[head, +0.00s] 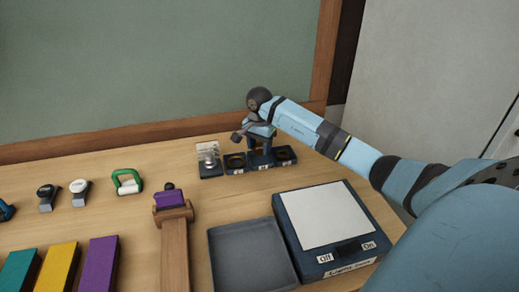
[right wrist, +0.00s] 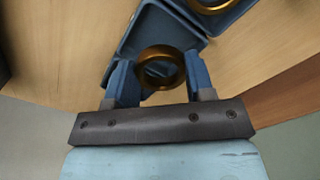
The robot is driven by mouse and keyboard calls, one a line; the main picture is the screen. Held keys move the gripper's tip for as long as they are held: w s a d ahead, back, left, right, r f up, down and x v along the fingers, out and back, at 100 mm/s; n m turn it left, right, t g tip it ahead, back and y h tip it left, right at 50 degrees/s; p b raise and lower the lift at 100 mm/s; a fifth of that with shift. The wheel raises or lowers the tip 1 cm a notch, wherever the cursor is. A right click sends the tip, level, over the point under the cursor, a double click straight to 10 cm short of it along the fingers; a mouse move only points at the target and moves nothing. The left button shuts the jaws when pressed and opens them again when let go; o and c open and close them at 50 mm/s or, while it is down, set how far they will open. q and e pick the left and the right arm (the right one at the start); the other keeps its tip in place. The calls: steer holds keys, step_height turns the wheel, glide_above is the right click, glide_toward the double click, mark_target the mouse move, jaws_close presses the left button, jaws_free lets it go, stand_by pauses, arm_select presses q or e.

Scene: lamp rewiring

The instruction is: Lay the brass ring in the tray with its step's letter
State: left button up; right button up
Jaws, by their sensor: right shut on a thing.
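My right gripper (head: 262,143) points down over this row. In the right wrist view my right gripper (right wrist: 160,85) is shut on a brass ring (right wrist: 160,55), with a blue finger on each side. A blue tray (right wrist: 130,42) lies below the held ring; whether they touch I cannot tell. A second brass ring (right wrist: 207,4) shows in a neighbouring tray at the top. The tray letters are too small to read. My left gripper is out of view.
A tray with a clear, silvery part (head: 209,158) stands at the row's left end. In front are an empty grey tray (head: 250,258) and a light box (head: 325,225). A wooden stand (head: 174,240) holds a purple piece (head: 169,198). Coloured blocks (head: 60,268) lie front left.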

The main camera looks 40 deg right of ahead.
steer(key=shift+f, duration=0.9)
steer(key=shift+f, duration=0.2)
steer(key=shift+f+b, duration=0.35)
steer(key=shift+b, duration=0.15)
steer(key=o, duration=1)
steer(key=shift+c, duration=0.2)
steer(key=shift+r, duration=0.1)
